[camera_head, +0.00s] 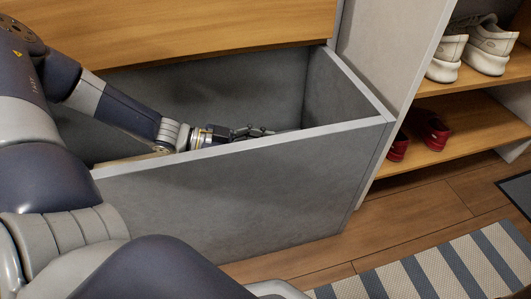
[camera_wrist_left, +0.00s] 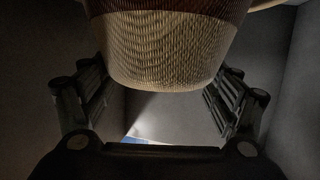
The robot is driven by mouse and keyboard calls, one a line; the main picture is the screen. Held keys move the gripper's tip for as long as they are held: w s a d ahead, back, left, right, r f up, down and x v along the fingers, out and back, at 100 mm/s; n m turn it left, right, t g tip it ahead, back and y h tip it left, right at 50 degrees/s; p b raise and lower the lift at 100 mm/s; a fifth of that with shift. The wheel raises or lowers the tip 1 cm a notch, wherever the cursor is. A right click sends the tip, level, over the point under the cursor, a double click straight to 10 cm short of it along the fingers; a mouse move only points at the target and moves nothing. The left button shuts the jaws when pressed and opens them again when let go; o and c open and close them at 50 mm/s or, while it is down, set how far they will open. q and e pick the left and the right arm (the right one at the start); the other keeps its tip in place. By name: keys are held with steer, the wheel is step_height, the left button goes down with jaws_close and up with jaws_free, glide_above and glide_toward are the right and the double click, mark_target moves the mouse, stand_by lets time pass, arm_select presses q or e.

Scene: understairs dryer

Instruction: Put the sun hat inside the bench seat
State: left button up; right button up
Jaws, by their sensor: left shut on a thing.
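The bench seat (camera_head: 240,195) is a grey box with its wooden lid (camera_head: 200,30) raised at the back. My left arm reaches over the front rim, and my left gripper (camera_head: 262,131) is down inside the box, near its right end. In the left wrist view the sun hat (camera_wrist_left: 165,60), woven straw with a dark band, fills the top middle between the fingers. The left gripper is shut on the hat; the exact contact is hard to see. In the head view the front wall hides most of what is low in the box. My right gripper is out of view.
A shelf unit (camera_head: 455,148) stands right of the bench, with white sneakers (camera_head: 470,50) above and red shoes (camera_head: 430,130) below. A striped rug (camera_head: 430,275) lies on the wooden floor in front. The box's front rim (camera_head: 250,143) runs close under my left forearm.

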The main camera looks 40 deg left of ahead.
arm_select(q)
steer(key=shift+f, duration=0.3)
steer(key=o, duration=1.4)
steer(key=shift+c, duration=0.2)
steer(key=shift+r, duration=0.15)
steer(key=shift+r+p, duration=4.45)
steer(key=shift+r, duration=0.45)
steer(key=shift+a, duration=0.1)
